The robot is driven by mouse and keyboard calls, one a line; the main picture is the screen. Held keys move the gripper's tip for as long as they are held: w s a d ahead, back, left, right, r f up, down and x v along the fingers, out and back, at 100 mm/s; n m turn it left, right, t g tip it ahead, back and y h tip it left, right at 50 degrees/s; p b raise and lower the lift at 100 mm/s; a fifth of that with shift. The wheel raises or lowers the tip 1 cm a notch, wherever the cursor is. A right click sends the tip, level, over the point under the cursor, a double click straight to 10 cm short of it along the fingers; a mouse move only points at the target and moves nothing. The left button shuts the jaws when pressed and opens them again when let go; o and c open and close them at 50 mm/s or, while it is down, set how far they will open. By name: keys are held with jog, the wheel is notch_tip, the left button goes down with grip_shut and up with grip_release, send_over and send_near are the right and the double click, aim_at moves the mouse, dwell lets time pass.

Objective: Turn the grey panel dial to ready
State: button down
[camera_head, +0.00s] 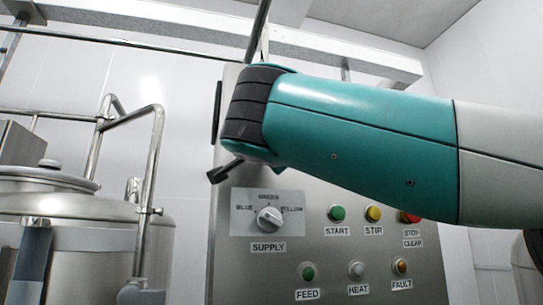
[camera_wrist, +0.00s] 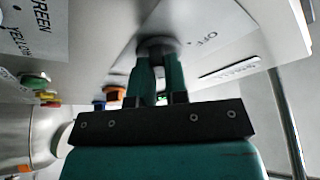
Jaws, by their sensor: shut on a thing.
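The grey panel dial (camera_wrist: 157,44) shows in the wrist view, on the face of the steel panel (camera_wrist: 95,40). My gripper (camera_wrist: 157,62) is shut on it, with one dark green finger on each side. The fingers cover most of the dial, so its pointer and exact setting cannot be told. The word OFF is printed on the panel to the right of the dial. In the head view my teal arm hides this dial and the gripper.
The supply dial (camera_head: 269,218), with colour names around it, sits lower on the panel. Start (camera_head: 337,213) and stir (camera_head: 373,213) buttons and several lamps lie to its right. A steel tank (camera_head: 85,225) with pipe rails (camera_head: 147,185) stands left of the panel.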

jog(key=shift+r, duration=0.1)
jog(key=c, duration=1.1)
grip_release()
jog(key=shift+c, duration=0.2)
jog(key=b+v, duration=0.6)
jog(key=v, duration=1.1)
jog(key=shift+s, duration=0.2)
jog(key=shift+w+d, duration=0.1)
